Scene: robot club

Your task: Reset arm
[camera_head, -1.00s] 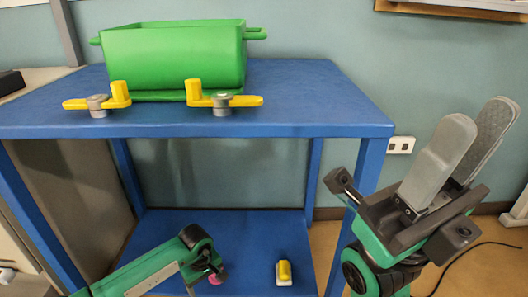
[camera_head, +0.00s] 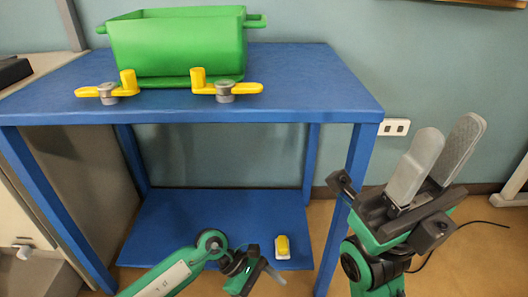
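My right gripper (camera_head: 447,140) points upward at the right of the head view, beside the blue table. Its two grey fingers stand apart with nothing between them. My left arm (camera_head: 170,276) comes in low from the left, in front of the table's lower shelf. My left gripper (camera_head: 262,270) is at its end, dark and partly cut off by the bottom edge. I cannot tell how far its fingers are apart.
A blue table (camera_head: 300,90) carries a green bin (camera_head: 180,48) and two yellow clamps (camera_head: 108,91) at its front edge. A small yellow-and-white object (camera_head: 282,246) sits on the lower shelf (camera_head: 180,222).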

